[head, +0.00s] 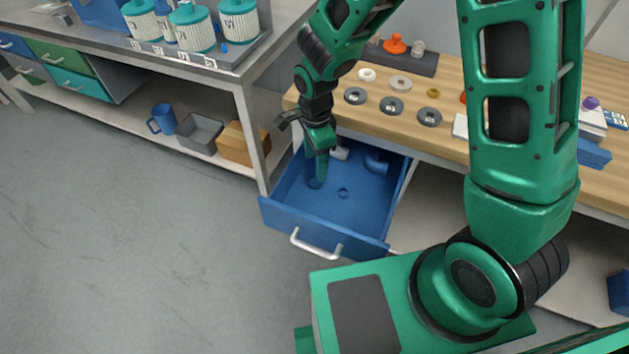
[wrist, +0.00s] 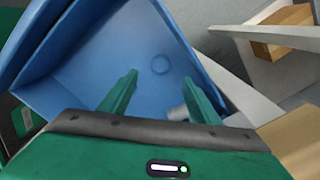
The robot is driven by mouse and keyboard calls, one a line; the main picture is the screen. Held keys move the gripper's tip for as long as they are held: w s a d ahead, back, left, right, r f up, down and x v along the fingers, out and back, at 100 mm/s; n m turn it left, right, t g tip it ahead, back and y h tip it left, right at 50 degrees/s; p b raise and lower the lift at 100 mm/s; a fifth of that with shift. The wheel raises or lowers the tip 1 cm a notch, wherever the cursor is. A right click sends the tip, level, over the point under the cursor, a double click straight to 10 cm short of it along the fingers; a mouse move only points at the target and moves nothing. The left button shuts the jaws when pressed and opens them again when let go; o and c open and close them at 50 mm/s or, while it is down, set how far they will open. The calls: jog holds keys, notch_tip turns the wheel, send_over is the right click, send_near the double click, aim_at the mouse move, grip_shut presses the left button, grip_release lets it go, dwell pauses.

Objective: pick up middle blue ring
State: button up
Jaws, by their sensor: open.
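A blue drawer (head: 370,225) stands open below the wooden worktop. On its floor lie a small blue ring (head: 343,192) near the middle and another blue ring (head: 314,183) to its left, beside my fingertips. My gripper (head: 320,177) points down into the drawer. In the wrist view my gripper (wrist: 160,78) has its fingers spread with nothing held between them.
A blue elbow piece (head: 376,163) and a white piece (head: 340,153) lie at the drawer's back. Drawer walls surround my fingers. Several grey rings, including one grey ring (head: 391,106), lie on the worktop (head: 455,80). A metal-legged bench (head: 252,140) stands to the left.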

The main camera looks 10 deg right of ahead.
aim_at(317, 183)
jog(key=shift+w+d+f, duration=0.1)
jog(key=shift+d+f, duration=0.05)
jog(key=shift+f, duration=1.65)
jog(key=shift+d+f, duration=0.1)
jog(key=shift+f, duration=1.7)
jog(key=shift+c, duration=0.4)
jog(key=c, duration=1)
jog(key=shift+c, duration=0.2)
jog(key=shift+r, duration=0.1)
notch_tip(317, 183, up, 14)
